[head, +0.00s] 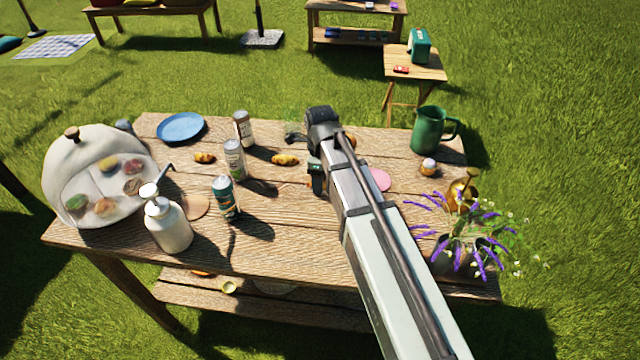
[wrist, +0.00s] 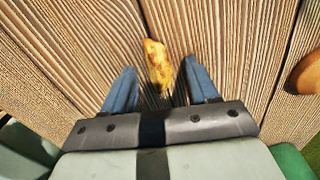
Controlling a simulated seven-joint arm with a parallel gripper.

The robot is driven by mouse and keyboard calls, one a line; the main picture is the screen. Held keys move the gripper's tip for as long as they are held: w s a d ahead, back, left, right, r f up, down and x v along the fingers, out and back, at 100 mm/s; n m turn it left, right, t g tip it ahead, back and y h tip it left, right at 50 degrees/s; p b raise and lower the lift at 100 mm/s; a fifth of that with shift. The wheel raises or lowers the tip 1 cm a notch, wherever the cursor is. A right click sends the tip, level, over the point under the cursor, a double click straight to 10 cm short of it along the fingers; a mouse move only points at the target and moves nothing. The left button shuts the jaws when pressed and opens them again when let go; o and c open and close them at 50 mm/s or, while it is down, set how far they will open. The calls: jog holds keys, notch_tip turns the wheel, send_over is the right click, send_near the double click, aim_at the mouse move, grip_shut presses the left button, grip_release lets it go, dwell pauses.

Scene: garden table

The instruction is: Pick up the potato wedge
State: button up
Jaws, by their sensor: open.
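A yellow, browned potato wedge (wrist: 158,62) lies on the table planks in the wrist view. It lies lengthwise just ahead of and partly between the fingers of my gripper (wrist: 160,80). The blue fingers are spread apart and neither visibly touches it. Its near end is blurred close to the gripper body. In the head view, one wedge-like golden piece (head: 285,159) lies left of my arm and another (head: 205,157) lies farther left. I cannot tell which piece the wrist view shows. My arm hides the fingers in the head view.
Three bottles and shakers (head: 235,160) stand left of my arm. A green pitcher (head: 427,130) and a lavender pot (head: 458,255) stand right. An orange-brown round object (wrist: 306,73) is at the wrist view's right.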

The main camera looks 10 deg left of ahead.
grip_shut()
dwell(0.5)
jog(key=shift+r, duration=0.1)
